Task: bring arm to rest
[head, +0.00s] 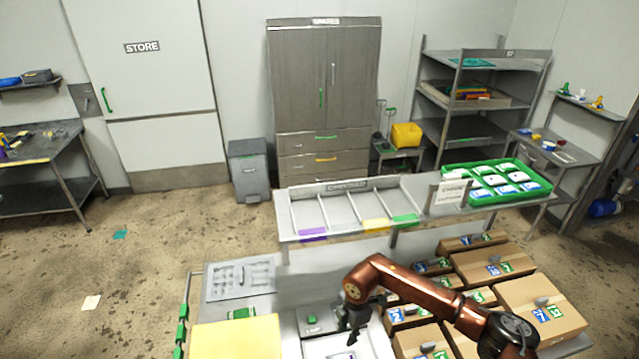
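My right arm (415,289) comes in from the lower right, bends at a copper-coloured joint, and reaches over the bench. My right gripper (350,331) hangs at its end, dark and pointing down, above a pale work surface at the bottom centre. The fingers are small and partly overlap in this view, so I cannot tell whether they are open or shut. I see nothing clearly held in them. My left arm and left gripper are not in view.
Several cardboard boxes (541,305) stand right of and behind my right arm. A divided tray shelf (285,219) and a green crate (452,189) of packs lie beyond. A yellow panel (236,341) and a grey moulded tray (240,279) are at left. Floor at far left is mostly clear.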

